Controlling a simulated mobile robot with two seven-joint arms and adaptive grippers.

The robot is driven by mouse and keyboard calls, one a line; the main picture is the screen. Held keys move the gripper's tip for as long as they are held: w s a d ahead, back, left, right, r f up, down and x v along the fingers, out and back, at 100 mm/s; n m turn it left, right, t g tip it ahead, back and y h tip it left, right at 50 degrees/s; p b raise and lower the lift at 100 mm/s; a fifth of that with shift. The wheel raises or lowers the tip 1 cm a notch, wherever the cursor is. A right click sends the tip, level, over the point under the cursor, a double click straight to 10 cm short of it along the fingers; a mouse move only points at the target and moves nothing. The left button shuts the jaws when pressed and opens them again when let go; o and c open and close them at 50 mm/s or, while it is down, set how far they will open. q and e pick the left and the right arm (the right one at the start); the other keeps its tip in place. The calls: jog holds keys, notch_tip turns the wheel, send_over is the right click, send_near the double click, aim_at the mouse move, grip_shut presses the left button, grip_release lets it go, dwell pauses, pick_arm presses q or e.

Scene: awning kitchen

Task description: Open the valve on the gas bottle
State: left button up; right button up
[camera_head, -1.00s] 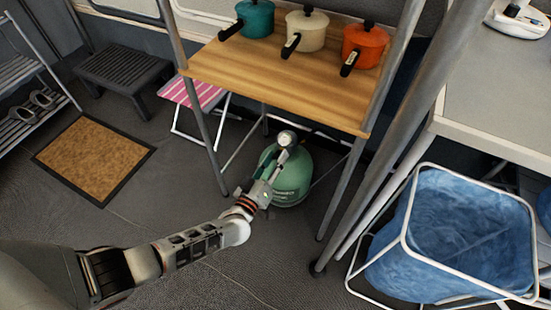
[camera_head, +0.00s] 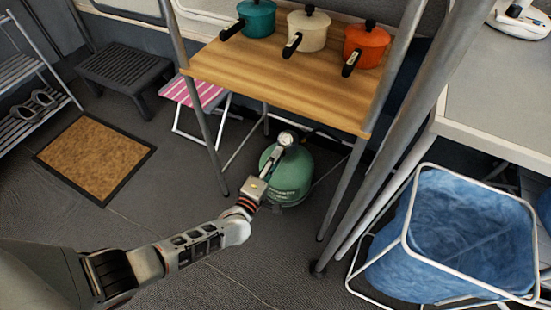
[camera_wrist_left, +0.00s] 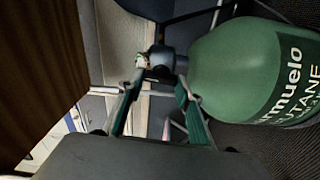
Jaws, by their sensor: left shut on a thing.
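The green gas bottle (camera_head: 292,178) stands on the floor under the wooden shelf table. The left wrist view shows its green body (camera_wrist_left: 235,75) on its side at the right, with white lettering. Its valve (camera_wrist_left: 161,60) is a grey fitting at the bottle's neck. My left gripper (camera_wrist_left: 158,82) is shut on the valve, with one finger on each side of it. In the head view, my left gripper (camera_head: 278,154) reaches the bottle's top from the front left, beside a round pale gauge (camera_head: 286,138). The fingers partly hide the valve there. My right gripper is not in view.
The wooden table (camera_head: 270,80) above the bottle carries teal, cream and orange pots. Its metal legs stand around the bottle. A pink striped stool (camera_head: 196,93) is behind left. A blue laundry basket (camera_head: 450,240) stands at the right.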

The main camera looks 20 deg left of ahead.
pick_arm(q)
jog(key=shift+n, duration=0.6)
jog(key=o, duration=1.1)
jog(key=shift+s, duration=0.1)
jog(key=s, duration=1.2)
jog(key=shift+a, duration=0.2)
jog(key=shift+w, duration=0.1)
